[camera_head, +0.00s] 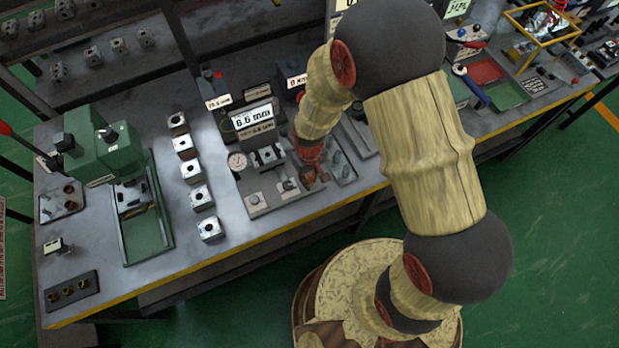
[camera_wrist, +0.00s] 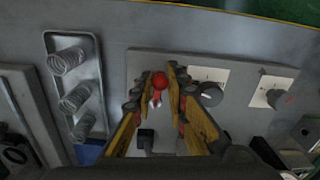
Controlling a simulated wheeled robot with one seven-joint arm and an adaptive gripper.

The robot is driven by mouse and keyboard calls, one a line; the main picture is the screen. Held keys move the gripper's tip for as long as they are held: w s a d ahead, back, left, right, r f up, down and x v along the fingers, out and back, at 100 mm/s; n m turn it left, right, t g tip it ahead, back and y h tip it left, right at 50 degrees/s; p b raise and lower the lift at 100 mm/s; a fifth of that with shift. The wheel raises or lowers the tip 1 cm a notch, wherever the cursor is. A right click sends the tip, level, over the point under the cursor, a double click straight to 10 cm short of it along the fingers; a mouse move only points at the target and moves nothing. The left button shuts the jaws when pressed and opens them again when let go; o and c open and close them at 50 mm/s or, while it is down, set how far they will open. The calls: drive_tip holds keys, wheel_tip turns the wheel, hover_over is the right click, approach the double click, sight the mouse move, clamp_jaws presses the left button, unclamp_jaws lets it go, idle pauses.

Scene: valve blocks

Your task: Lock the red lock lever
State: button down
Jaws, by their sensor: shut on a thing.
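The red lock lever (camera_wrist: 159,80) shows in the wrist view as a red ball knob on a short pale stem. It stands on a grey fixture plate, between the two fingers of my gripper (camera_wrist: 160,92). The fingers are closed in around the lever. In the head view my gripper (camera_head: 308,176) points down at the front right of the fixture with the dial gauge, and the lever is hidden there.
The fixture (camera_head: 262,205) carries a dial gauge (camera_head: 237,161) and a metal block (camera_head: 267,156). Several valve blocks (camera_head: 190,170) stand in a row to its left, beside a green press (camera_head: 100,145). In the wrist view a tray of springs (camera_wrist: 74,98) lies left of my gripper.

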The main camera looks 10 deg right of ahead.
drive_tip(key=shift+a, duration=0.1)
drive_tip(key=shift+a+m, duration=0.2)
drive_tip(key=shift+m, duration=0.6)
drive_tip(key=c, duration=1.9)
unclamp_jaws()
drive_tip(key=shift+o, duration=0.7)
drive_tip(key=shift+r, duration=0.1)
wheel_tip(320, 180, up, 12)
